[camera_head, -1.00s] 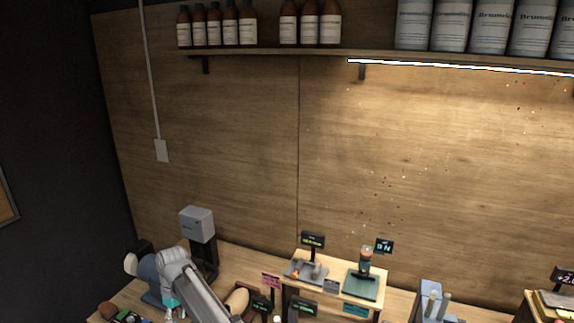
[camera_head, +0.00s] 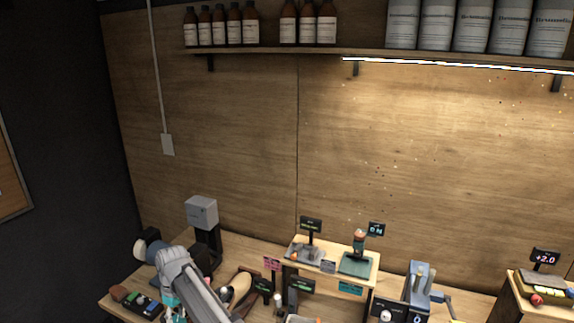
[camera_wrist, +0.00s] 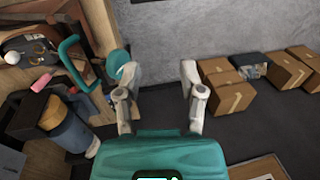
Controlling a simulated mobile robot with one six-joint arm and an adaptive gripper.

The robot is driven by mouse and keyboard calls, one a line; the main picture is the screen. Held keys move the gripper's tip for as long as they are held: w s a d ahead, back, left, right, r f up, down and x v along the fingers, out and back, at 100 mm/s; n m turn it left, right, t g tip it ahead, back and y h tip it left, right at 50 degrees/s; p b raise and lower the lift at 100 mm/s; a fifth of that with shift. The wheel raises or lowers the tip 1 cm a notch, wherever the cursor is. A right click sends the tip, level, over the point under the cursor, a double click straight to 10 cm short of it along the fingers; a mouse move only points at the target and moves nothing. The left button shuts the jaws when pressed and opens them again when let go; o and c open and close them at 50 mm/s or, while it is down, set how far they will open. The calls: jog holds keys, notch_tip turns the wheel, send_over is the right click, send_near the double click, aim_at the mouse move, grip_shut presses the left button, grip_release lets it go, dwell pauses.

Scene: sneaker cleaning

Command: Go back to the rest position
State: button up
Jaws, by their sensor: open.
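My gripper (camera_wrist: 158,95) is open and empty in the wrist view, its two pale fingers spread apart with dark grey floor between and beyond them. My grey arm (camera_head: 192,290) reaches up from the bottom of the head view at the lower left, over the workbench. The gripper's fingers cannot be made out in the head view.
A workbench (camera_head: 243,252) holds a grey-headed machine (camera_head: 202,212), a small raised stand (camera_head: 330,275) with displays, and a blue-grey clamp device (camera_head: 418,285). A shelf of bottles (camera_head: 250,24) runs above. Cardboard boxes (camera_wrist: 232,95) stand on the floor along the wall at right in the wrist view.

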jog(key=w+d+f+m+t+b, duration=0.1)
jog(key=d+f+m+b, duration=0.3)
jog(key=d, duration=0.9)
jog(key=w+d+f+m+b, duration=0.1)
jog(key=d+f+m+b, duration=0.3)
jog(key=d, duration=1)
jog(key=s+d+f+m+b, duration=0.2)
jog(key=s+d+f+b, duration=0.1)
jog(key=d, duration=0.7)
jog(key=s+d+f+m+t+b, duration=0.1)
jog(key=s+d+f+m+b, duration=0.2)
jog(key=d, duration=0.8)
notch_tip(320, 180, down, 3)
jog(key=shift+s+d+r+h+b, duration=0.1)
jog(key=shift+s+d+h+b, duration=0.25)
jog(key=shift+s+b, duration=0.7)
